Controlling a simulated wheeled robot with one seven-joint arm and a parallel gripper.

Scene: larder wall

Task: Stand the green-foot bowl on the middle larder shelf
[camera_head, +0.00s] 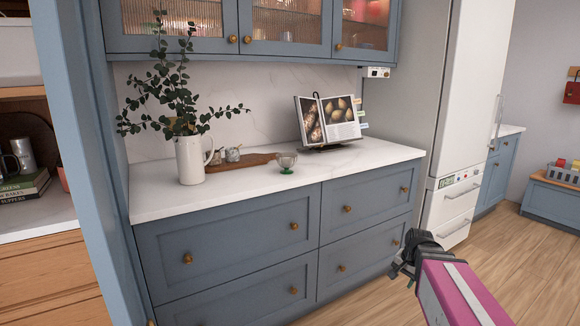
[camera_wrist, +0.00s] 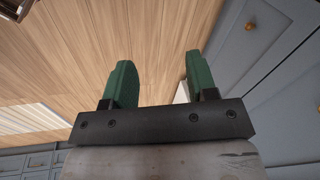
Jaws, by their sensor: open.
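The green-foot bowl (camera_head: 287,161) is a small clear glass bowl on a green foot. It stands upright on the white countertop (camera_head: 395,153), in front of the cookbook and right of the wooden board. My gripper (camera_head: 401,268) is in front of the drawers, lower than the countertop and to the right of the bowl, well apart from it. In the wrist view its two green fingers (camera_wrist: 158,82) are spread with nothing between them. The wrist view shows floor and blue drawer fronts, not the bowl. I cannot make out a middle larder shelf for certain; part of a shelved unit (camera_head: 22,92) shows at the left edge.
A white jug (camera_head: 190,160) with leafy stems stands left of the bowl, beside a wooden board (camera_head: 243,161). An open cookbook (camera_head: 328,120) stands behind it. Glass-front wall cupboards (camera_head: 290,22) hang above. A blue upright panel (camera_head: 75,130) separates the counter from the left unit. The wooden floor (camera_head: 530,265) is clear at right.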

